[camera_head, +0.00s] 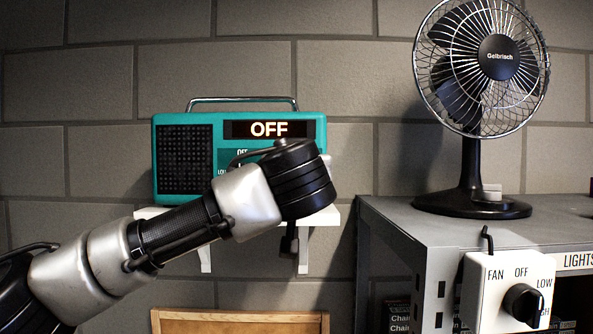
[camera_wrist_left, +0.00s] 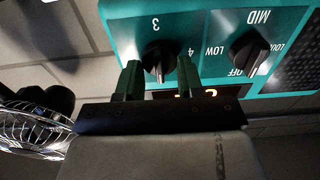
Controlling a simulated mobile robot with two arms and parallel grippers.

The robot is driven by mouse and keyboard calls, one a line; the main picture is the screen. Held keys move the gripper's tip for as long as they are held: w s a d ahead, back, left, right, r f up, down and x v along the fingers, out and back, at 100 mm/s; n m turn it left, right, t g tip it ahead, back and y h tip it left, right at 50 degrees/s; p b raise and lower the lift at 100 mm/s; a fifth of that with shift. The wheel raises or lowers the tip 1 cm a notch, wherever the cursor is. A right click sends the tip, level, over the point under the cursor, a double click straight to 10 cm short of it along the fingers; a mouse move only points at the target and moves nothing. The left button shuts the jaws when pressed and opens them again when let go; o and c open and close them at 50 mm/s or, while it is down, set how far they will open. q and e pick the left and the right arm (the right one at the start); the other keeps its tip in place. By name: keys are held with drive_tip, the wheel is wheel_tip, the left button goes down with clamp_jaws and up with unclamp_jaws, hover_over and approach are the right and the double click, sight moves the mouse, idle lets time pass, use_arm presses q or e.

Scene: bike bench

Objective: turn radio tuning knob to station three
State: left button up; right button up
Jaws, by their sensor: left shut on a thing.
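The teal radio (camera_head: 215,130) stands on a white wall shelf, and its display (camera_head: 268,129) reads OFF. In the left wrist view, turned upside down, the tuning knob (camera_wrist_left: 158,58) is black with a white mark facing down in the picture. The labels 3 and 4 show beside it. My left gripper (camera_wrist_left: 158,78) has one green finger on each side of this knob and is shut on it. A second black knob (camera_wrist_left: 250,52) sits beside it, with labels LOW, MID and OFF. In the head view my left arm hides the tuning knob. My right gripper is not in view.
The white shelf (camera_head: 150,212) carries the radio against a grey block wall. A black desk fan (camera_head: 470,190) stands on a grey metal cabinet (camera_head: 395,215) at the right. A white fan switch box (camera_head: 485,300) hangs on the cabinet front. A wooden-framed board (camera_head: 240,316) is below.

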use_arm(q)
drive_tip(key=shift+f+m, duration=0.3)
drive_tip(key=shift+m, duration=5.65)
drive_tip(key=shift+f+m, duration=0.25)
drive_tip(key=shift+m, duration=5.65)
drive_tip(key=shift+f+m, duration=0.3)
drive_tip(key=shift+m, duration=5.65)
